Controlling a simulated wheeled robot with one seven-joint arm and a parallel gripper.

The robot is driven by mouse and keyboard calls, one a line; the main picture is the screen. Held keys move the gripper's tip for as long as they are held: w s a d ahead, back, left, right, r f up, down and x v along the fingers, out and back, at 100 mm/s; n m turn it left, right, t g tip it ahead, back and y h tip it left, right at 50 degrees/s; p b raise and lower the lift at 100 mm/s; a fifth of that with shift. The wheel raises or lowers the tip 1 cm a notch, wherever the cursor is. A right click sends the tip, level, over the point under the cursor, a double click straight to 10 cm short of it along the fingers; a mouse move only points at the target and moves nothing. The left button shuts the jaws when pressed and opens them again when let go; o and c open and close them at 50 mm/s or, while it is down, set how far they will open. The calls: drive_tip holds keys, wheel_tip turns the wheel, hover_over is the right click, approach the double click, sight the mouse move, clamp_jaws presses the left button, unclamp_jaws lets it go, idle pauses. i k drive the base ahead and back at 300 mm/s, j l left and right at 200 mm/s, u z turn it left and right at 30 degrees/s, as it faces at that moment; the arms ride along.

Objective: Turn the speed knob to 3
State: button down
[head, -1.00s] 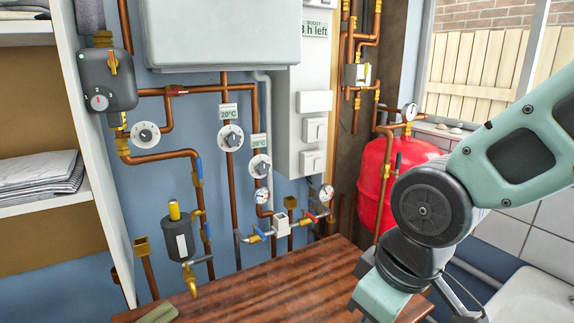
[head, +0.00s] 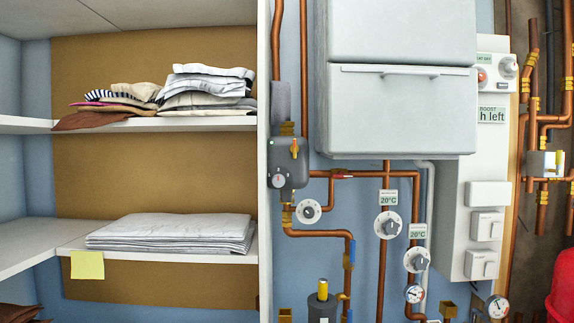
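A dark grey pump housing (head: 296,174) is fixed on the pipes just right of the shelf unit. A small round white knob with a red mark (head: 278,181) is on its front and looks like the speed knob. Its numbers are too small to read now, and I cannot tell its exact setting. An orange-yellow valve handle (head: 294,147) stands above it on the same housing. The knob is unobstructed. My gripper is not in view, and nothing of my arm shows.
Shelves with folded cloths (head: 172,231) fill the left, their white side panel (head: 264,120) close beside the pump. Round dials (head: 308,211) (head: 388,225) (head: 416,260) sit on copper pipes to the right. A grey-white cabinet (head: 400,115) hangs above. A red tank (head: 563,288) is at the right edge.

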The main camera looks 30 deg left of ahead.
sight(278, 181)
drive_tip(key=u, duration=1.25)
